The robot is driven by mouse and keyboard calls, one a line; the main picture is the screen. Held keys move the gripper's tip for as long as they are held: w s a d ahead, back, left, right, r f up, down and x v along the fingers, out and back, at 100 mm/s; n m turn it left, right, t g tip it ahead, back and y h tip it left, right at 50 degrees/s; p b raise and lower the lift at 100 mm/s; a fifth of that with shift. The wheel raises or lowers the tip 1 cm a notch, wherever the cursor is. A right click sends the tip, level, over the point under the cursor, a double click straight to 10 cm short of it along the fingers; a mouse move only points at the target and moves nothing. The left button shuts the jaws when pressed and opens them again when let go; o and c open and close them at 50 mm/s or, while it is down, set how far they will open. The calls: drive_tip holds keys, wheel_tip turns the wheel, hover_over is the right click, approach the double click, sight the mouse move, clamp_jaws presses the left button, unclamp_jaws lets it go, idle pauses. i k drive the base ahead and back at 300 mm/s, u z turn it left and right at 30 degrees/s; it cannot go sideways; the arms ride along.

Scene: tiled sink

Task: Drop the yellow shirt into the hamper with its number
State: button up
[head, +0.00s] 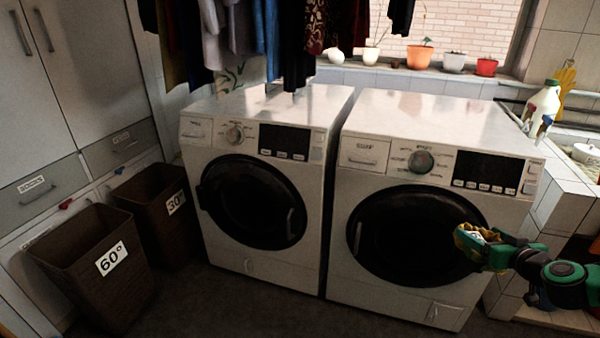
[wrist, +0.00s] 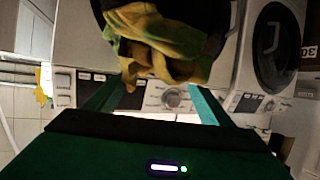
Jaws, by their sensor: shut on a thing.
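My gripper (head: 472,244) is shut on the yellow shirt (head: 465,234), a crumpled yellow-green cloth held in front of the right washing machine's door. In the wrist view the shirt (wrist: 160,38) bunches up between and beyond the fingers of my gripper (wrist: 158,88). A whitish patch shows on the cloth in the head view, but I cannot read any number on it. A brown hamper labelled 60° (head: 85,275) stands on the floor at the left front. A second brown hamper labelled 30° (head: 155,225) stands behind it, beside the left machine. I cannot see the bottom of either hamper.
Two white washing machines, left (head: 225,215) and right (head: 345,285), stand side by side with doors shut. Dark clothes (head: 290,50) hang above the left one. A tiled counter (head: 565,165) with a white bottle (head: 543,105) is at the right. The floor (head: 260,310) in front is clear.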

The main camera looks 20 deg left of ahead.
sight(118, 298)
drive_tip(key=k, duration=0.65)
drive_tip(key=u, duration=2.1)
drive_tip(key=i, duration=2.5)
drive_tip(key=z, duration=0.4)
